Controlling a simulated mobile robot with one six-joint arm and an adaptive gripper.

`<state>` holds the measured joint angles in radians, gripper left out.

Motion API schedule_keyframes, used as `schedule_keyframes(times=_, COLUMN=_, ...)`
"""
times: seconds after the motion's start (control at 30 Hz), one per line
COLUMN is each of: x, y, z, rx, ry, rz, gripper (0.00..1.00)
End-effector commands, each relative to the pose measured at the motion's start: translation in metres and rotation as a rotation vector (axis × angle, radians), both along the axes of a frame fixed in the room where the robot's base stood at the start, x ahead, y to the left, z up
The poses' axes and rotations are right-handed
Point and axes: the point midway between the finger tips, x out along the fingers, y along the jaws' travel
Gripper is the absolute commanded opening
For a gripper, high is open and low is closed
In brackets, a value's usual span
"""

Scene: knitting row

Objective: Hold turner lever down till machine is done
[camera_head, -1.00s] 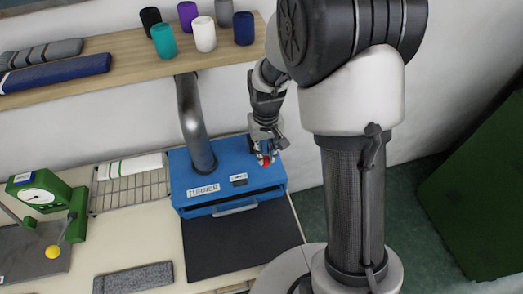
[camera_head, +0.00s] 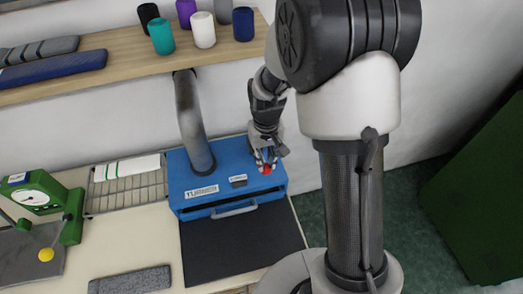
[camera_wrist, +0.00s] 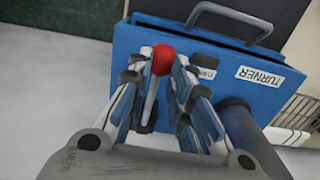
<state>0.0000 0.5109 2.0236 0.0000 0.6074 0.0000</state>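The turner (camera_head: 232,185) is a blue box on the bench with a "TURNER" label and a grey front handle; it also shows in the wrist view (camera_wrist: 215,75). Its lever has a red ball knob (camera_head: 266,169) at the box's right side. My gripper (camera_head: 266,160) is over the knob from above. In the wrist view the red knob (camera_wrist: 163,60) sits between the fingertips of my gripper (camera_wrist: 165,72), close to the left one, with a gap to the right one. The fingers look apart. The lever's stem is partly hidden by the fingers.
A grey pipe (camera_head: 193,125) rises from the turner's top. A dark mat (camera_head: 240,245) lies in front of it. A wire rack (camera_head: 125,190) and a green dial device (camera_head: 45,200) stand left. A shelf (camera_head: 120,62) with yarn cones is above.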

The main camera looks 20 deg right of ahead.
Motion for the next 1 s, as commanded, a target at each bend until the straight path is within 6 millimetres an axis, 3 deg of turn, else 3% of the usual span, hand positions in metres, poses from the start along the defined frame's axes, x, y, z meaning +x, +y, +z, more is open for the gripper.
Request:
schedule_keyframes(times=0.67, x=-0.005, y=0.000, z=-0.029, rx=0.000, ry=0.000, rz=0.000, gripper=0.18)
schedule_keyframes(times=1.0, x=-0.005, y=0.000, z=-0.027, rx=0.000, ry=0.001, rz=0.000, gripper=0.18)
